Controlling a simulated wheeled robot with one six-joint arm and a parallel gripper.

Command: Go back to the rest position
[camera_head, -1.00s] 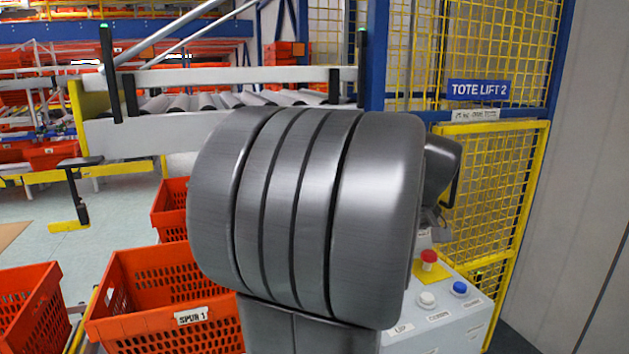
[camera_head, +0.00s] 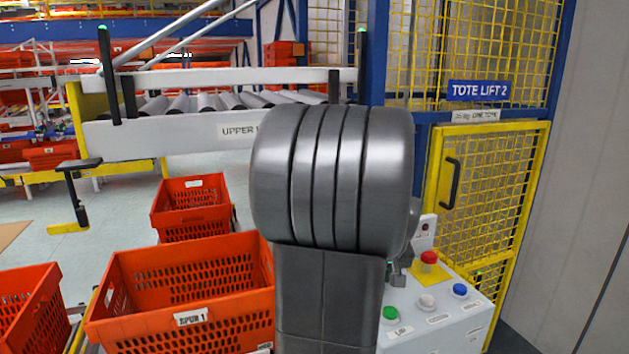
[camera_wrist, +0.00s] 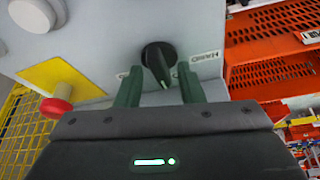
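My gripper (camera_wrist: 159,72) shows in the wrist view with its two dark green fingers apart and nothing held between them. A black rotary knob (camera_wrist: 156,55) on the pale control box (camera_wrist: 100,45) appears in the gap between the fingertips, with space on both sides. I cannot tell how far the fingertips are from the box face. In the head view my grey arm fills the middle and hides most of my gripper, beside the control box (camera_head: 440,318) at the lower right.
The box top carries a red button (camera_head: 429,258), a blue button (camera_head: 460,289), a white button (camera_head: 427,301) and a green button (camera_head: 390,313). Orange totes (camera_head: 185,318) stand at the lower left. A roller conveyor (camera_head: 180,133) and yellow mesh gate (camera_head: 490,190) stand behind.

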